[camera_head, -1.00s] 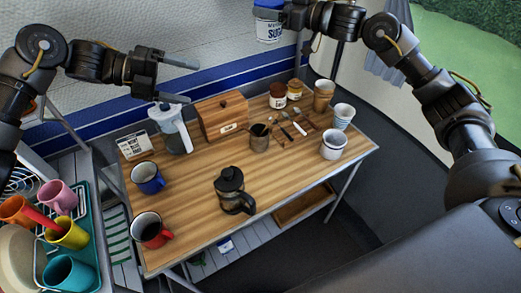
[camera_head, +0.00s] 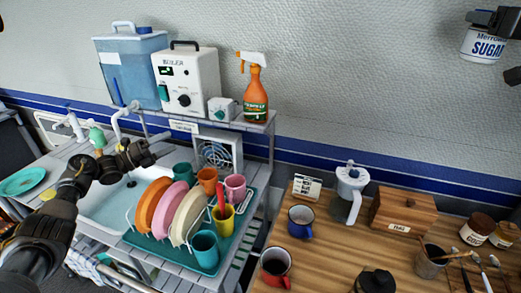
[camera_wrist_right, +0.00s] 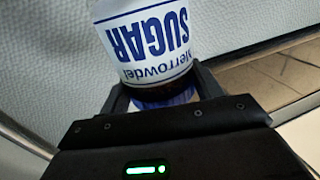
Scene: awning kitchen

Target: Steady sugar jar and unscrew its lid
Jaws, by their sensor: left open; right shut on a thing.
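The white sugar jar (camera_head: 482,45) with blue lettering hangs upright in the air at the top right of the head view, in front of the wall. My right gripper (camera_head: 497,18) is shut on its upper end. In the right wrist view the jar (camera_wrist_right: 150,42) appears upside down between the fingers of the right gripper (camera_wrist_right: 165,92). Blue shows there at the lid end, mostly hidden by the gripper. My left gripper (camera_head: 140,153) is at the sink, far left of the jar. It is open and empty, its fingers hard to make out.
The wooden table (camera_head: 335,255) holds mugs, a blender-like jug (camera_head: 348,190), a wooden box (camera_head: 402,212) and brown jars. A dish rack (camera_head: 185,255) with plates and cups stands beside the sink (camera_head: 110,200). A boiler (camera_head: 188,85) and orange spray bottle (camera_head: 255,95) stand behind.

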